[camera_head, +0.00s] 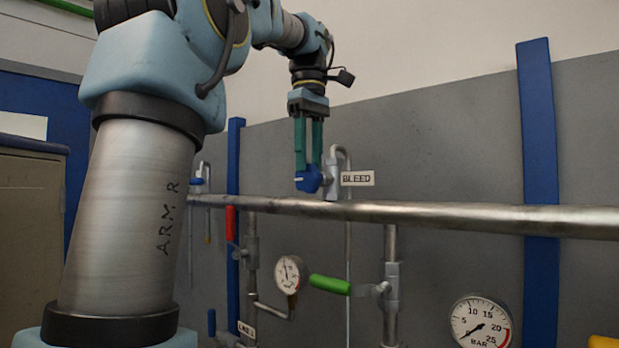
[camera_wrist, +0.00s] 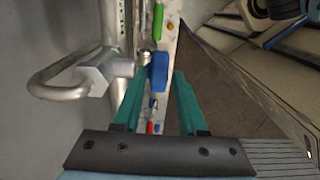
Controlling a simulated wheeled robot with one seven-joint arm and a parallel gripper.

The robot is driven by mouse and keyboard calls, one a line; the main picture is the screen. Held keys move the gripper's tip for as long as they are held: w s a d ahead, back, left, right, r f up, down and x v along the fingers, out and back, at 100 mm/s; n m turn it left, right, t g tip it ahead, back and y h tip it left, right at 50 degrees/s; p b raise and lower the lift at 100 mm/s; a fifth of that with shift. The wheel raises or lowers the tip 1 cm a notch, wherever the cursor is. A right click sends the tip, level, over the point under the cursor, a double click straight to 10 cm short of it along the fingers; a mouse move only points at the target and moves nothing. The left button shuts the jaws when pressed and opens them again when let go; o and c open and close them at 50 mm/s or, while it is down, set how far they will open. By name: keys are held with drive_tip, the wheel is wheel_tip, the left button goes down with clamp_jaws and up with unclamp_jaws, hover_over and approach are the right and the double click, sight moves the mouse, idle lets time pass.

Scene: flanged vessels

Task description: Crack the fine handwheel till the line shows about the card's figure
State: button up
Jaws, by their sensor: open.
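A small blue handwheel (camera_head: 307,181) sits on the bleed valve (camera_head: 332,176), left of the BLEED label (camera_head: 357,178) and just above the horizontal pipe. My gripper (camera_head: 308,168) points down over it, its two teal fingers apart. In the wrist view the blue handwheel (camera_wrist: 158,72) shows between the fingertips (camera_wrist: 160,80); I cannot tell whether either finger touches it. A large BAR gauge (camera_head: 481,322) at the lower right has its needle toward the lower left. A smaller gauge (camera_head: 288,273) hangs left of it, its figures too small to read. No readable card figure shows.
The steel pipe (camera_head: 450,215) runs across just below my gripper. A green lever (camera_head: 330,284) and a red lever (camera_head: 231,223) stick out below it. Another blue handwheel (camera_head: 197,182) is farther left. A blue post (camera_head: 540,140) stands at right.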

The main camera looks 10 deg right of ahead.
drive_tip(key=shift+f, duration=1.05)
clamp_jaws()
